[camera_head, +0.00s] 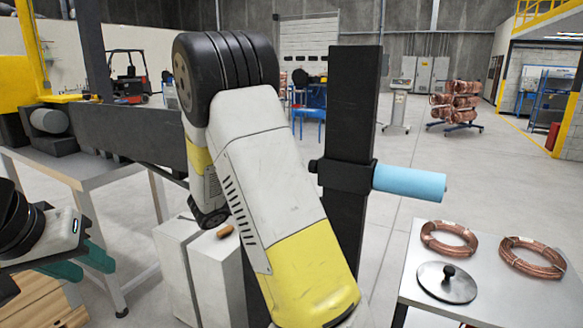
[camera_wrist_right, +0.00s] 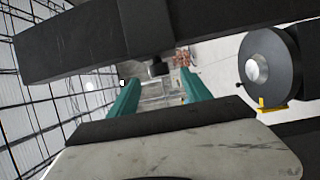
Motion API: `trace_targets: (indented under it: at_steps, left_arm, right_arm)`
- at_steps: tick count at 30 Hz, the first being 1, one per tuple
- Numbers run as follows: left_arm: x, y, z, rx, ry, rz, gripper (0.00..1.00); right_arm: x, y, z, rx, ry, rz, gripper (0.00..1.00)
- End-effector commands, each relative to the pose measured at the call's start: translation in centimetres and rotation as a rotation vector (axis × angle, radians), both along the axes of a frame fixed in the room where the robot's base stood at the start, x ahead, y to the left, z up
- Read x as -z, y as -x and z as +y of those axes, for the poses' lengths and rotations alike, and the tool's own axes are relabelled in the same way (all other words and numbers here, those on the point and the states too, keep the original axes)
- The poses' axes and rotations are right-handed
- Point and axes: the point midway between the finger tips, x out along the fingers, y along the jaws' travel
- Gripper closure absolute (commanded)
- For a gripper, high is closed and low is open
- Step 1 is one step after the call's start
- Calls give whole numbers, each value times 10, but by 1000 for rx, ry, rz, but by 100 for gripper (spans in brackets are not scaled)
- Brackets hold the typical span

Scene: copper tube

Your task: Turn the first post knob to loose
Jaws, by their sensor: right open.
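In the head view a black upright post (camera_head: 354,95) carries a dark collar (camera_head: 346,177) with a light blue cylinder (camera_head: 408,183) sticking out to the right. A small dark knob (camera_head: 314,166) sits on the collar's left side. In the right wrist view the teal fingers of my right gripper (camera_wrist_right: 160,92) are apart with nothing between them. A dark bar with a small dark knob-like piece (camera_wrist_right: 158,68) lies beyond the fingertips; I cannot tell if it is the same knob. My left gripper (camera_head: 92,264) is at the lower left, fingers apart and empty.
My pale and yellow arm link fills the middle of the head view. Copper coils (camera_head: 449,239) and a round lid (camera_head: 446,282) lie on a grey table (camera_head: 497,298) at right. A dark beam (camera_head: 130,128) runs at left. The wrist view shows a dark disc (camera_wrist_right: 266,70) at right.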

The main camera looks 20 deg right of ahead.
Motion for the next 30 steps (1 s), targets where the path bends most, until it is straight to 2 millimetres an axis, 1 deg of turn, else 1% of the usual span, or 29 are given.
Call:
trace_targets:
  at_steps: [2, 4, 12, 15, 21, 27, 28, 30]
  left_arm:
    - [0, 0, 0, 0, 0, 0, 64]
    - [0, 0, 0, 0, 0, 0, 64]
    - [0, 0, 0, 0, 0, 0, 64]
    - [0, 0, 0, 0, 0, 0, 64]
    - [0, 0, 0, 0, 0, 0, 64]
    - [0, 0, 0, 0, 0, 0, 64]
    - [0, 0, 0, 0, 0, 0, 64]
    - [0, 0, 0, 0, 0, 0, 64]
  right_arm:
    - [-2, -5, -1, -10, 16, -9, 43]
    - [-3, -7, -8, -10, 17, -10, 43]
    - [-5, -19, -50, -7, 15, -7, 43]
    - [-6, -23, -61, -8, 14, -7, 43]
    - [-6, -27, -72, -9, 14, -7, 43]
    - [-6, -27, -72, -10, 13, -6, 43]
    - [-6, -27, -72, -10, 13, -6, 45]
    - [-6, -27, -72, -10, 13, -6, 59]
